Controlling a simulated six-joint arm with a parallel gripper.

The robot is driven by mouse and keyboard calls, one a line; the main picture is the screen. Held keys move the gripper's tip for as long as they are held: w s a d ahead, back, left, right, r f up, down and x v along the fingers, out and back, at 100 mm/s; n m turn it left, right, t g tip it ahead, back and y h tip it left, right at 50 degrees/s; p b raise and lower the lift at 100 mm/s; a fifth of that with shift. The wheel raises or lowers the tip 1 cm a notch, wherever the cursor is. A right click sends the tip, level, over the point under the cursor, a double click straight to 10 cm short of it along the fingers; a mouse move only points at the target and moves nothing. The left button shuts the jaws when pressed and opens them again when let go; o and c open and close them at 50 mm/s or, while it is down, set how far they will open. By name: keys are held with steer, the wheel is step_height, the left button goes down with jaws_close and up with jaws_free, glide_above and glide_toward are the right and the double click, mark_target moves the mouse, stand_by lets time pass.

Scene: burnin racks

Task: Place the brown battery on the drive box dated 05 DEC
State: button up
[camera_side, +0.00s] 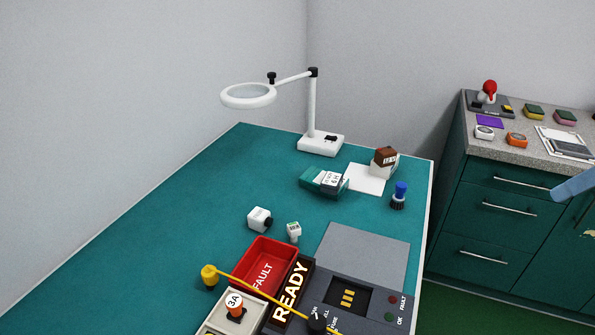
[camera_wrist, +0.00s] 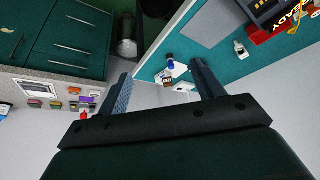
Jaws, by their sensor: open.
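A small brown block (camera_side: 385,155), which looks like the brown battery, is on or part of a white piece with dark marks at the back right of the green table. A dark green box (camera_side: 322,183) with a white label lies left of it; the label's print is too small to read as a date. My gripper (camera_wrist: 162,76) is open and empty in the wrist view, its two blue-grey fingers wide apart. The brown block (camera_wrist: 168,85) shows small between the fingers, well beyond them. A blue-grey tip at the side view's right edge seems mine.
A white sheet (camera_side: 366,179) lies beside the green box. A blue-topped bottle (camera_side: 399,196) stands near the table's right edge. A magnifier lamp (camera_side: 320,143) stands behind. A red FAULT bin (camera_side: 265,265) and grey test panel are in front. A cabinet (camera_side: 515,205) with several items stands right.

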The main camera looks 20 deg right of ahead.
steer(key=s, duration=0.1)
steer(key=s+f, duration=0.1)
steer(key=s, duration=0.1)
steer(key=s+f, duration=0.1)
steer(key=shift+s+f, duration=0.15)
steer(key=shift+s, duration=0.05)
